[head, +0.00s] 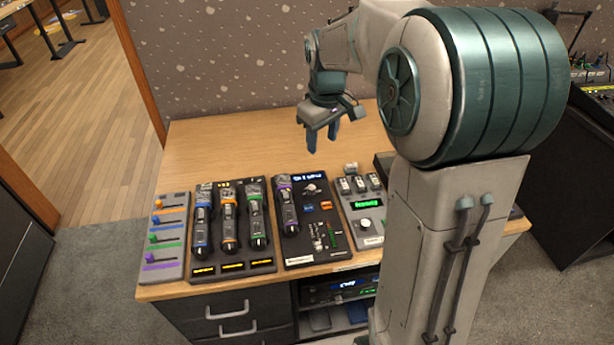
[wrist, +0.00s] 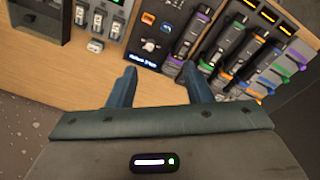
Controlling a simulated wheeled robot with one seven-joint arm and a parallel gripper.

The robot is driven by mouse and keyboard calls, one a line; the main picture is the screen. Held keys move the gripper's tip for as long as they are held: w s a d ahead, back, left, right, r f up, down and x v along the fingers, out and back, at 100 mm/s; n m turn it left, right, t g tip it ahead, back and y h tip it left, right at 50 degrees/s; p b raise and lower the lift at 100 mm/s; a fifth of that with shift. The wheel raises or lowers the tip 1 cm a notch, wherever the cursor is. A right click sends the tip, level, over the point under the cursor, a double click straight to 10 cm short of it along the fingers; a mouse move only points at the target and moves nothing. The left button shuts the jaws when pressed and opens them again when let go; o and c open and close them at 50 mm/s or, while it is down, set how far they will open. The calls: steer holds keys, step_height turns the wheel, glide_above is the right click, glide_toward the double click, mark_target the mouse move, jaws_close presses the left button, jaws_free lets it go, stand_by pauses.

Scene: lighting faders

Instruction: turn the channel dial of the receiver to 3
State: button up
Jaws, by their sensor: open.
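A grey box (head: 352,208) with a lit green display and a pale round dial (head: 365,225) stands right of centre on the wooden desk. I take it for the receiver, but its label is too small to read, and the dial's setting cannot be made out. Part of the box also shows at the top left in the wrist view (wrist: 125,16); its dial is outside that view. My gripper (head: 322,147) is open and empty, pointing down above the back of the desk, apart from the box. Its two fingers (wrist: 159,70) show in the wrist view.
A black panel (head: 328,240) with a small display stands left of the box. Further left are a panel with several coloured handles (head: 232,264) and a grey slider board (head: 160,262). The desk (head: 215,150) is bare behind them. My arm hides the desk's right part.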

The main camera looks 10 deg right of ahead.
mark_target(312, 187)
steer(key=w+f+n+g+b, duration=0.1)
steer(key=w+f+n+b, duration=0.2)
steer(key=w+f, duration=0.9)
steer(key=f, duration=0.4)
steer(key=s+f, duration=0.1)
steer(key=f, duration=0.9)
steer(key=shift+s+f, duration=0.1)
steer(key=shift+s, duration=0.15)
steer(key=c, duration=1)
